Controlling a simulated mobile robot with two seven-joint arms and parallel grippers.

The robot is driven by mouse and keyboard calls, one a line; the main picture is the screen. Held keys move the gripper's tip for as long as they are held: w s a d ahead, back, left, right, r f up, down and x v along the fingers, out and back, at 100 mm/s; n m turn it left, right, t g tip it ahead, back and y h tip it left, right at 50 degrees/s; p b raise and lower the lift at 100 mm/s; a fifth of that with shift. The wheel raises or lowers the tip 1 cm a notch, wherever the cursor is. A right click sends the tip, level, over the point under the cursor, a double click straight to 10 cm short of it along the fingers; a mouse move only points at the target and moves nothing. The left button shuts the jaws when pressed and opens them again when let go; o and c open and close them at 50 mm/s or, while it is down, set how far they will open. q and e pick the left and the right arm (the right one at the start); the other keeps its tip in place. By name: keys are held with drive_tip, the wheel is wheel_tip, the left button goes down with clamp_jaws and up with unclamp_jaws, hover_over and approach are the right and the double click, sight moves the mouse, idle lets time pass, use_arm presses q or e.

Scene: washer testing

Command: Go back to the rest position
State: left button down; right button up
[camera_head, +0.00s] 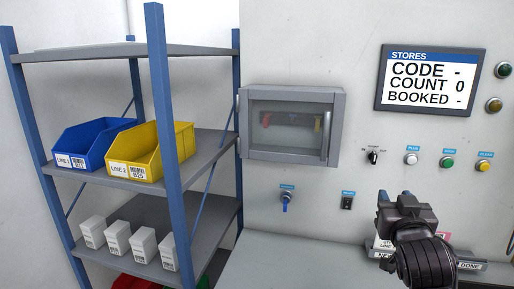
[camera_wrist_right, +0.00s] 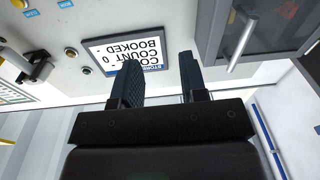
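My right gripper (camera_head: 396,198) is raised in front of the wall panel at the lower right of the head view. In the right wrist view my right gripper (camera_wrist_right: 160,75) shows two dark fingers apart with nothing between them. The stores display (camera_wrist_right: 128,52) shows behind the fingers there, upside down. My left gripper is in neither view.
A shelf rack (camera_head: 165,120) at left holds a blue bin (camera_head: 85,145), a yellow bin (camera_head: 150,155) and several white boxes (camera_head: 92,232). A glass-fronted cabinet (camera_head: 290,92), a stores display (camera_head: 430,78) and several buttons (camera_head: 447,162) are on the panel. The counter (camera_head: 290,262) is clear at left.

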drive_tip(key=s+a+f+n+g+y, duration=0.1)
drive_tip(key=s+f+n+y, duration=0.1)
drive_tip(key=f, duration=0.9)
drive_tip(key=s+a+f+n+g+y, duration=0.1)
drive_tip(key=s+a+f+n+y, duration=0.15)
drive_tip(key=f, duration=0.85)
drive_tip(key=s+d+f+m+g, duration=0.1)
drive_tip(key=s+f+g, duration=0.3)
drive_tip(key=s+f, duration=1.3)
drive_tip(key=shift+s+d+f+m+g+h, duration=0.2)
drive_tip(key=shift+s+d+m+g+h, duration=0.15)
drive_tip(key=shift+s+d, duration=0.45)
